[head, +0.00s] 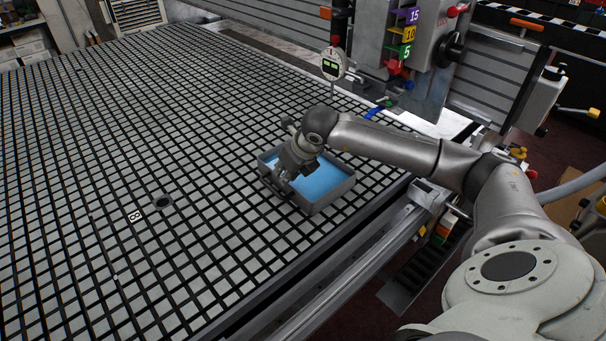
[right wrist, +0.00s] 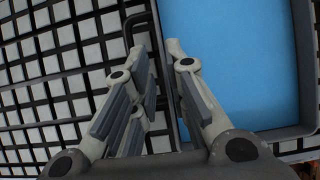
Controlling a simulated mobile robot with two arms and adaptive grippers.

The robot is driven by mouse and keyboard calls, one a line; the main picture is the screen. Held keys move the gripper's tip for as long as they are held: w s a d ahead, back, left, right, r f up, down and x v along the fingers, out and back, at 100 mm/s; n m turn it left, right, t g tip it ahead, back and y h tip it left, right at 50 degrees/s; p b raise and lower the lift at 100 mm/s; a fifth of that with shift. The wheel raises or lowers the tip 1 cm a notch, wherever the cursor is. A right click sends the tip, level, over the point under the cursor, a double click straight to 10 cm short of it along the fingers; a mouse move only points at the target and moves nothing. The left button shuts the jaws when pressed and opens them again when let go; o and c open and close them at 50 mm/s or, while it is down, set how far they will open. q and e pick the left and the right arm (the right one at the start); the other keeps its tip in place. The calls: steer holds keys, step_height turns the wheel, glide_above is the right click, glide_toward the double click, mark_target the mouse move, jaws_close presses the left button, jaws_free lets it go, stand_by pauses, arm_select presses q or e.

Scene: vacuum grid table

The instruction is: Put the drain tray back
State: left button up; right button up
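The drain tray (head: 334,192) is a dark grey rectangular tray with a light blue inside. It sits on the grid table near its right edge in the head view. In the right wrist view the tray's blue inside (right wrist: 235,65) fills the right side, with a dark bar handle (right wrist: 128,24) on its left wall. My right gripper (head: 283,182) is at the tray's left side. In the right wrist view its fingers (right wrist: 160,62) are apart, one on each side of the wall's line. The left finger hides part of the handle. I see no clear grip. My left gripper is out of view.
The black-and-silver grid table (head: 100,150) is mostly bare, with a small round port (head: 162,202) and a small marker (head: 135,216) left of the tray. A round dial gauge (head: 333,64) and a panel with numbered tags (head: 408,34) stand behind my right arm.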

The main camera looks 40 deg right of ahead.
mark_target(283, 191)
steer(key=shift+w+f+p, duration=0.2)
steer(key=shift+f+p, duration=0.1)
steer(key=shift+f, duration=0.15)
steer(key=p+x, duration=0.1)
steer(key=x, duration=0.2)
steer(key=shift+w+f, duration=0.1)
steer(key=shift+f, duration=0.15)
steer(key=shift+w+f, duration=0.25)
steer(key=shift+f, duration=0.2)
steer(key=shift+f+b, duration=0.25)
steer(key=shift+b, duration=0.05)
steer(key=shift+c, duration=0.3)
jaws_close()
steer(key=shift+r, duration=0.15)
